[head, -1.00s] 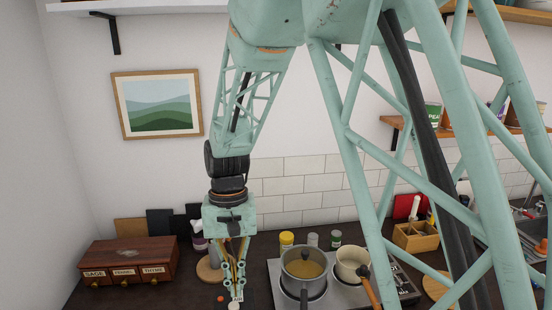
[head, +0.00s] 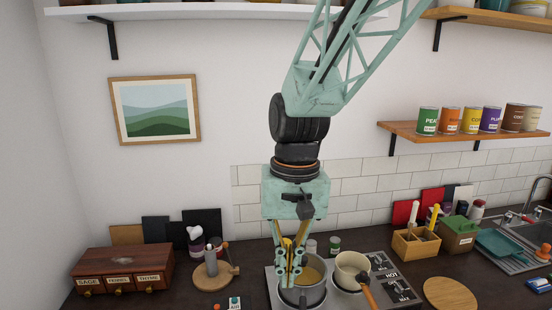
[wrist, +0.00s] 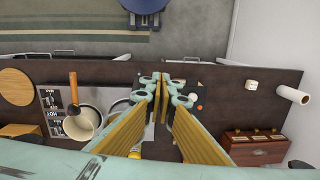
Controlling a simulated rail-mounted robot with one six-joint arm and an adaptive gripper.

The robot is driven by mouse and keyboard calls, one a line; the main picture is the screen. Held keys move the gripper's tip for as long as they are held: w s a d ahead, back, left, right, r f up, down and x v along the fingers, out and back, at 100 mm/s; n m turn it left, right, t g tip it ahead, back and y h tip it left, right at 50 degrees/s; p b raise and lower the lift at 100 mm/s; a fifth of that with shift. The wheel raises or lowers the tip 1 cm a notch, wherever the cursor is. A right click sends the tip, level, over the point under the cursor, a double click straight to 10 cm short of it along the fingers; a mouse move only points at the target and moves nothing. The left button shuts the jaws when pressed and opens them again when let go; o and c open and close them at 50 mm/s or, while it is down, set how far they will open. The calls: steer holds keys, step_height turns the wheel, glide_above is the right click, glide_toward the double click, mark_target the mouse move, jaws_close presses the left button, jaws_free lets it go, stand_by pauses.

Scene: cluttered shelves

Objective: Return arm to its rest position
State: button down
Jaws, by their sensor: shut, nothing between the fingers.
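My gripper (head: 288,280) hangs pointing down in the head view, in front of the grey pot (head: 304,292) on the stove, and hides part of it. In the wrist view my gripper (wrist: 163,80) shows its two fingers together at the tips, with nothing between them. The arm above it rises to the upper right, in front of the wall.
Below are the stove (head: 392,278), a cream pan (head: 350,268) with a wooden handle, a wooden spice drawer box (head: 122,268) at left and a wooden caddy (head: 416,244) at right. Shelves with cans (head: 450,120) are on the wall.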

steer(key=s+d+r+t+b, duration=0.2)
steer(key=s+d+r+b, duration=0.25)
steer(key=s+d, duration=0.6)
steer(key=s+d+t+b, duration=0.2)
steer(key=s+d, duration=0.6)
steer(key=s, duration=0.4)
steer(key=shift+s+f+m+b, duration=0.15)
steer(key=shift+s+m+b, duration=0.2)
steer(key=shift+b, duration=0.3)
